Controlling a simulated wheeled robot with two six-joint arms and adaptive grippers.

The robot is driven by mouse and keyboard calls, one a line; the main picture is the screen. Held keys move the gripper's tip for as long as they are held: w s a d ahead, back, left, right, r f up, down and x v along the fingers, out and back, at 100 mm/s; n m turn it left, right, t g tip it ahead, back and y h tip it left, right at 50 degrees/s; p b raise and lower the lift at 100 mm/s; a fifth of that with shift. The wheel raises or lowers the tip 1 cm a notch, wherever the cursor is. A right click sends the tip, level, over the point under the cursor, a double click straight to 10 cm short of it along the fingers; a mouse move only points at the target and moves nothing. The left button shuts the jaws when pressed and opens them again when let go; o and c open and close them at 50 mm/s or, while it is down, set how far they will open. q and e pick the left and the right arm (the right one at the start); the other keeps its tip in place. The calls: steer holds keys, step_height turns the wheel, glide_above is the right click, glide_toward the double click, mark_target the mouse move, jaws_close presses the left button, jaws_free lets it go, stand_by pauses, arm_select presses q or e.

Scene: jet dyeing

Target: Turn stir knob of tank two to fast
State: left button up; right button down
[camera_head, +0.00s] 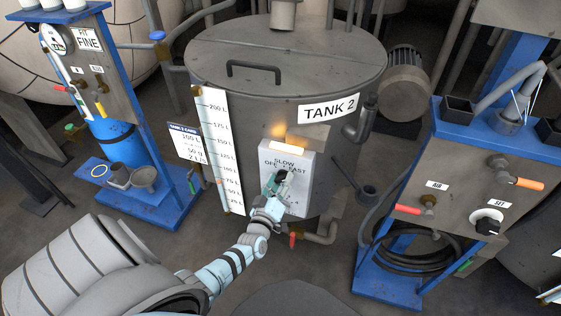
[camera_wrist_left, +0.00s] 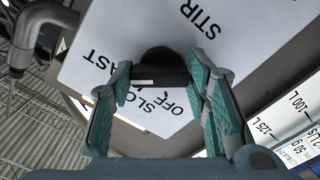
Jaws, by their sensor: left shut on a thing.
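Tank 2 (camera_head: 320,60) is a grey lidded vessel in the middle of the head view. On its front is a white stir panel (camera_head: 300,165) marked SLOW, OFF and FAST. My left gripper (camera_head: 274,184) reaches up to this panel, and its teal fingers hide most of the knob there. In the left wrist view, the black stir knob (camera_wrist_left: 160,66) sits between the two fingers, which are shut on it. A pale line shows on the knob, but I cannot tell which mark it points to. My right gripper is out of view.
An orange lamp (camera_head: 279,131) glows above the panel. A white level scale (camera_head: 217,150) runs down the tank to the left. A blue stand with a FINE label (camera_head: 88,40) is at left. Another blue stand (camera_head: 440,112) with valves and a SET knob (camera_head: 488,226) is at right.

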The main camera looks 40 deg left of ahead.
arm_select(q)
steer(key=o, duration=1.2)
steer(key=shift+c, duration=0.2)
steer(key=v, duration=1.2)
steer(key=shift+d, duration=0.1)
